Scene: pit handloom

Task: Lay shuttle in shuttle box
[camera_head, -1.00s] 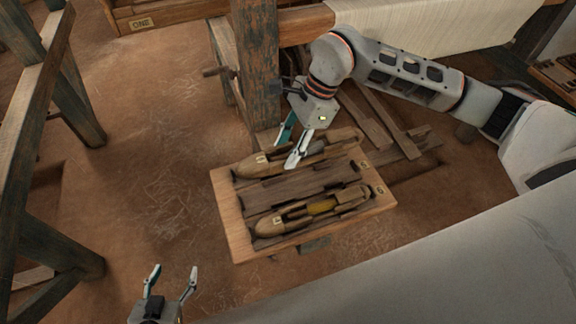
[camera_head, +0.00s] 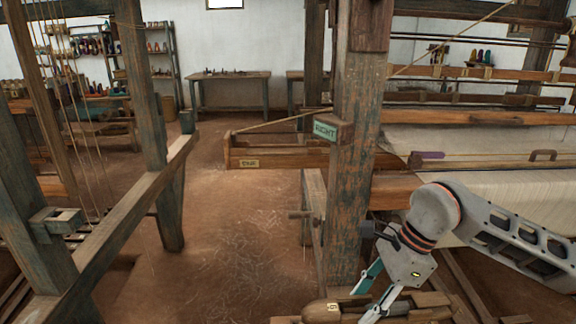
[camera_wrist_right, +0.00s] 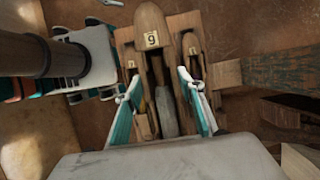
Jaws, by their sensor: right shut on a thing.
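A wooden shuttle with a pointed nose and a number tag (camera_wrist_right: 152,42) lies between the fingers of my right gripper (camera_wrist_right: 165,100) in the right wrist view. The gripper is shut on its sides. In the head view the gripper (camera_head: 374,298) is at the bottom edge, with the shuttle's nose (camera_head: 320,312) to its left; the lower part is cut off. A long wooden box with a small tag (camera_head: 270,158), apparently the shuttle box, projects left from the loom behind the post. Its inside is largely hidden. My left gripper is not identifiable.
A thick worn post (camera_head: 352,170) with a RIGHT sign (camera_head: 326,130) stands between my right gripper and the box. A second shuttle (camera_wrist_right: 194,50) lies in the tray (camera_wrist_right: 124,38) beside the held one. Cloth (camera_head: 510,200) spans the right. Floor left of the post is open.

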